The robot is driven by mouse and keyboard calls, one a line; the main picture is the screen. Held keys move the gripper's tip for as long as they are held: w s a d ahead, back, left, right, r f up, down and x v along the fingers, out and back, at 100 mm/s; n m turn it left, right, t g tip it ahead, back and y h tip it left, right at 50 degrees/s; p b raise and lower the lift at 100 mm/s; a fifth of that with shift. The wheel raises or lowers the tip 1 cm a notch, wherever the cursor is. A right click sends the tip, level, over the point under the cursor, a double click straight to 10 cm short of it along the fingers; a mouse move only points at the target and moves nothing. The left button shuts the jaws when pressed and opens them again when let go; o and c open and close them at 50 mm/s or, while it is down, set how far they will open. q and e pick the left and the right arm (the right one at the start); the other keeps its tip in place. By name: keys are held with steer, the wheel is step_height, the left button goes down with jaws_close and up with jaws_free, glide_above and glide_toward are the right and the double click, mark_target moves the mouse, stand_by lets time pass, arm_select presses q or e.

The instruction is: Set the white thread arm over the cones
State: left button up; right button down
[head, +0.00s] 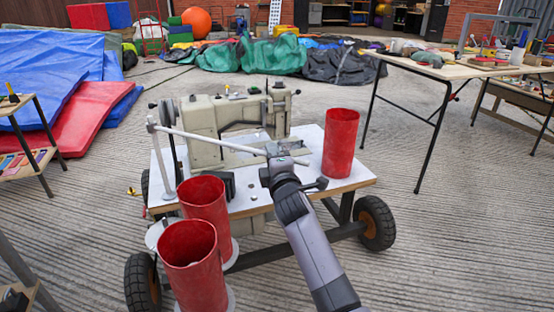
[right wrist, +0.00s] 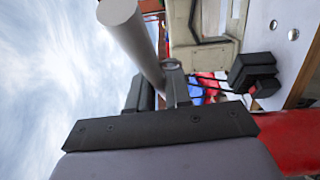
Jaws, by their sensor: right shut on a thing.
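The white thread arm (head: 215,139) is a thin rod. It runs from the top of an upright post (head: 167,155) at the cart's left, across the front of the sewing machine (head: 215,120), to my right gripper (head: 272,155). That gripper is shut on the rod's right end; the rod also shows large in the right wrist view (right wrist: 135,42). Two red cones (head: 204,205) (head: 193,262), shaped like open tubes, stand at the cart's front left on pale discs. The rod passes behind them in the picture, not above them. My left gripper is not in view.
A third red tube (head: 340,143) stands on the right of the white machine table (head: 307,181), just right of my gripper. The cart has rubber wheels (head: 375,223). A cluttered table (head: 448,69) stands at right, blue and red mats (head: 85,108) at left. Concrete floor is free at right.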

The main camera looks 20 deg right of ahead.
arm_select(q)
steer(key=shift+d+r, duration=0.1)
arm_select(e)
steer(key=shift+s, duration=0.1)
stand_by(0.4)
steer(key=c, duration=1.1)
jaws_free()
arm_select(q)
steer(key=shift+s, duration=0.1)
arm_select(e)
steer(key=shift+s, duration=0.1)
